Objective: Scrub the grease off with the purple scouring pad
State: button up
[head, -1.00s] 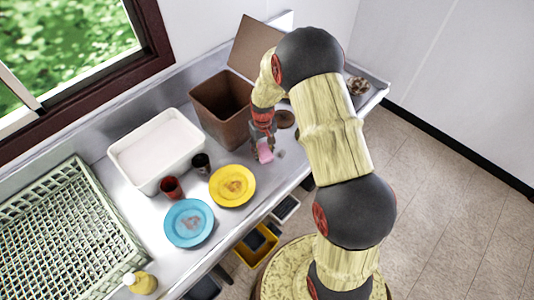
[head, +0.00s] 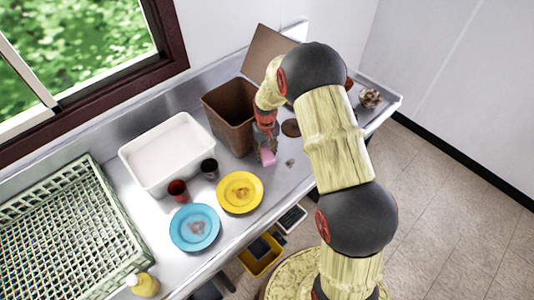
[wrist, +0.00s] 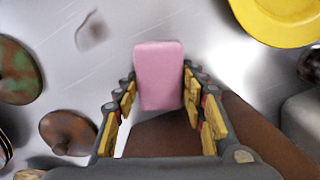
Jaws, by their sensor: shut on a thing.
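My gripper (wrist: 160,90) is shut on a pink-purple scouring pad (wrist: 158,60), held between its two fingers. The pad (head: 267,157) also shows in the head view, low over the steel counter in front of the brown bin; I cannot tell whether it touches the counter. A small brownish grease smudge (head: 290,162) lies on the counter just right of the pad. In the wrist view the smudge (wrist: 92,32) is up and left of the pad, apart from it. The yellow plate (head: 240,192) and blue plate (head: 194,228) also bear reddish-brown stains.
A brown bin (head: 230,118) stands close behind my gripper. A white basin (head: 168,150), a red cup (head: 178,190), a dark cup (head: 209,168) and a green rack (head: 65,230) stand to the left. Round brown discs (wrist: 68,132) lie near the bin.

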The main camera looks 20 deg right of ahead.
aim_at(265, 150)
jog(key=shift+w+r, duration=0.35)
jog(key=shift+r, duration=0.2)
jog(key=shift+w+r+p, duration=0.15)
jog(key=shift+r+p, duration=0.7)
jog(key=shift+r, duration=0.6)
jog(key=shift+w+r+p, duration=0.1)
jog(key=shift+r+p, duration=0.75)
jog(key=shift+r, duration=1.05)
jog(key=shift+s+a+r+p, duration=0.1)
jog(key=shift+a+r+p, duration=0.05)
jog(key=shift+r+p, duration=0.7)
jog(key=shift+c, duration=0.6)
jog(key=shift+s+f, duration=0.1)
jog(key=shift+s+f, duration=0.15)
jog(key=shift+f, duration=0.05)
